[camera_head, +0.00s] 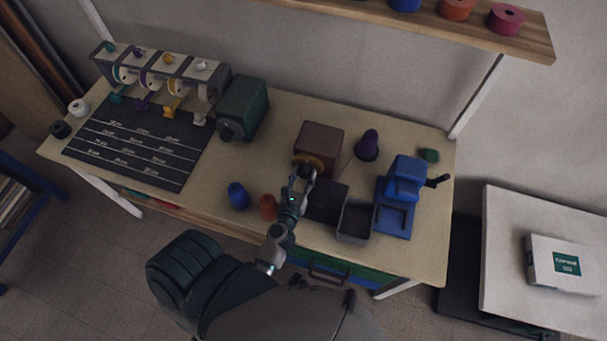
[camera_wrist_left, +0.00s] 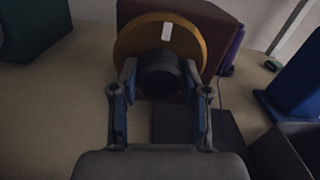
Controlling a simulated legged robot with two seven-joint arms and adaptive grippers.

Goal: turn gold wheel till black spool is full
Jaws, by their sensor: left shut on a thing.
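The gold wheel (camera_head: 308,160) is on the front of a dark brown box (camera_head: 320,139) near the middle of the bench. In the left wrist view the gold wheel (camera_wrist_left: 128,45) faces me, with a white mark near its top. A dark cylinder (camera_wrist_left: 160,74) stands out from its centre; I cannot tell if this is the black spool. My left gripper (camera_head: 308,174) is shut on this dark cylinder, one finger on each side. The left wrist view shows my left gripper (camera_wrist_left: 160,88) too. My right gripper is out of view.
A purple cone (camera_head: 367,146) stands right of the box, with a thin thread beside it. A blue device (camera_head: 404,184) with a crank and an open dark bin (camera_head: 355,221) are further right. Blue (camera_head: 238,196) and orange (camera_head: 268,207) cones stand near my left arm. A green machine (camera_head: 243,107) is left.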

